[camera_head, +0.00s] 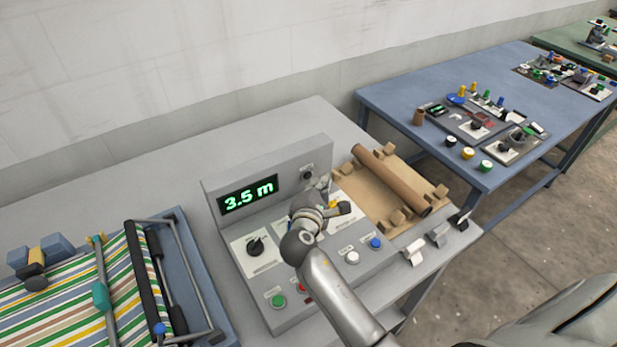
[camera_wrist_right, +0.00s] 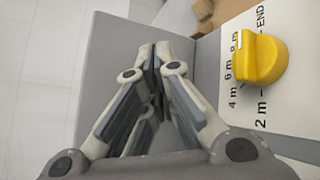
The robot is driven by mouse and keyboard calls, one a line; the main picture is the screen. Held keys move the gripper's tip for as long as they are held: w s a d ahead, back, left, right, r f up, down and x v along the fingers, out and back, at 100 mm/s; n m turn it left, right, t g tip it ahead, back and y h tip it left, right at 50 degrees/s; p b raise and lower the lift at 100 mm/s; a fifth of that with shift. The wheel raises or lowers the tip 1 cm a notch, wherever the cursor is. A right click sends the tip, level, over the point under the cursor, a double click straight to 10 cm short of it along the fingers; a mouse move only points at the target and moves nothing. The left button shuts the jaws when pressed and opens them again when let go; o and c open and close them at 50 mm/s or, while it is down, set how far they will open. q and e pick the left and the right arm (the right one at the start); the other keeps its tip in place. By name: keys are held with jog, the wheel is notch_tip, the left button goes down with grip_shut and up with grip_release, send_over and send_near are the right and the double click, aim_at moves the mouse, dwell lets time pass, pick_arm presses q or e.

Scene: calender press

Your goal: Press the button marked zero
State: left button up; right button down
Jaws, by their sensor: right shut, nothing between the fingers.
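My right gripper (camera_head: 324,186) is over the panel's upper part, near the upright display face. In the wrist view the right gripper (camera_wrist_right: 154,52) is shut and empty, beside a yellow knob (camera_wrist_right: 258,60) with a metre scale. My left gripper is not in view.
A black knob (camera_head: 256,246) is on the panel's left. A brown roll (camera_head: 392,180) lies on a wooden cradle right of the console. A striped-fabric frame (camera_head: 172,265) stands on the left. A blue table (camera_head: 440,80) with small devices is at the back right.

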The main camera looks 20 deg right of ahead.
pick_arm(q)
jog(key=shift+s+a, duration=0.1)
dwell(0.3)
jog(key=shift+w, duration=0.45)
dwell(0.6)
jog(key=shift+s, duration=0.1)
pick_arm(e)
jog(key=shift+w, duration=0.45)
jog(key=shift+w+a, duration=0.1)
jog(key=shift+w, duration=0.25)
dwell(0.6)
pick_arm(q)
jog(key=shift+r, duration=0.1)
pick_arm(e)
jog(key=shift+s, duration=0.1)
pick_arm(q)
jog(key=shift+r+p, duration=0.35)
jog(key=shift+p, duration=0.05)
pick_arm(e)
jog(key=shift+s, duration=0.7)
